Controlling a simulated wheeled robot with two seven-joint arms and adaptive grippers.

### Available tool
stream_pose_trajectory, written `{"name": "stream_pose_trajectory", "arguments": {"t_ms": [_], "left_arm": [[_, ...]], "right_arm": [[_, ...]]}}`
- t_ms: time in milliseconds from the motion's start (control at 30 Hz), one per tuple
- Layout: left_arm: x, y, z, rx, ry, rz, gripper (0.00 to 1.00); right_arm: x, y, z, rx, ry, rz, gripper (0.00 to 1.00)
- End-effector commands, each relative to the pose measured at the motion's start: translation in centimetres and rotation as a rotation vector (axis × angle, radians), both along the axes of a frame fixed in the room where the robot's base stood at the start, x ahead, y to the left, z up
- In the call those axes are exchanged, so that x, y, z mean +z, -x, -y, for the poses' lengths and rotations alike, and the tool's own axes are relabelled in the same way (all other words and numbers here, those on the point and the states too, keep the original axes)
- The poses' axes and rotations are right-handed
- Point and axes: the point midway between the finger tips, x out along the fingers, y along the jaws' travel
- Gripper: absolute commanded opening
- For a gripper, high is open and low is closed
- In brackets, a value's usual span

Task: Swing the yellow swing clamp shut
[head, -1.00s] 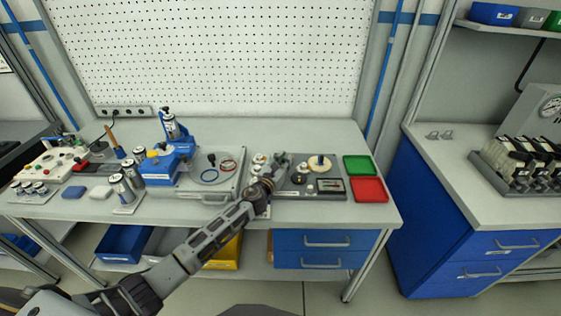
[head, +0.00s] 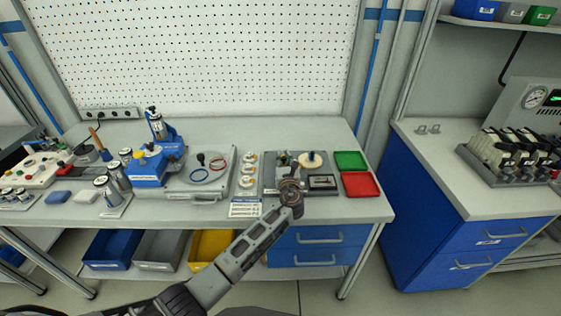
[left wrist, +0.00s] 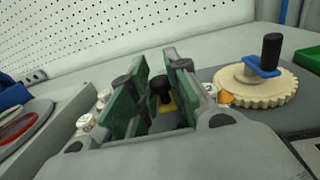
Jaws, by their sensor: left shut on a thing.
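The yellow swing clamp (left wrist: 170,105) shows in the left wrist view as a small yellow part under an upright black knob (left wrist: 161,86). My left gripper (left wrist: 158,83) has its green-padded fingers on either side of this knob, shut on the clamp. The fingers hide much of the clamp, and its swing angle cannot be told. In the head view my left gripper (head: 288,163) is at the dark fixture board (head: 325,190), and the clamp cannot be made out. A cream toothed wheel (left wrist: 262,88) with a blue clamp (left wrist: 262,67) and black handle is to the right. My right gripper is not in view.
White-and-orange cups (head: 248,170) stand left of the board, beside a grey plate with rings (head: 205,181) and a blue press (head: 150,165). Green (head: 350,161) and red (head: 360,185) trays lie to the right. A label card (head: 245,208) lies in front of the cups.

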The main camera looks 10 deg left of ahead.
Motion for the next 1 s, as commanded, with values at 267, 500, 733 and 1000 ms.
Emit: {"name": "stream_pose_trajectory", "arguments": {"t_ms": [267, 500, 733, 1000], "left_arm": [[0.1, -0.2, 1.4, 0.051, 0.007, 0.002, 0.0], [0.2, -0.2, 1.4, 0.065, 0.006, 0.003, 0.0], [0.3, -0.2, 1.4, 0.065, 0.007, 0.004, 0.0], [0.2, -0.2, 1.0, 0.072, 0.004, 0.002, 0.4]], "right_arm": [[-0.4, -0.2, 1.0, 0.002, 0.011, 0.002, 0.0], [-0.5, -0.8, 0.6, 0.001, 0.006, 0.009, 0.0], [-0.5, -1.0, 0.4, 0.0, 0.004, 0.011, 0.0], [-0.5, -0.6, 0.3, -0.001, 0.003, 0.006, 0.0]]}}
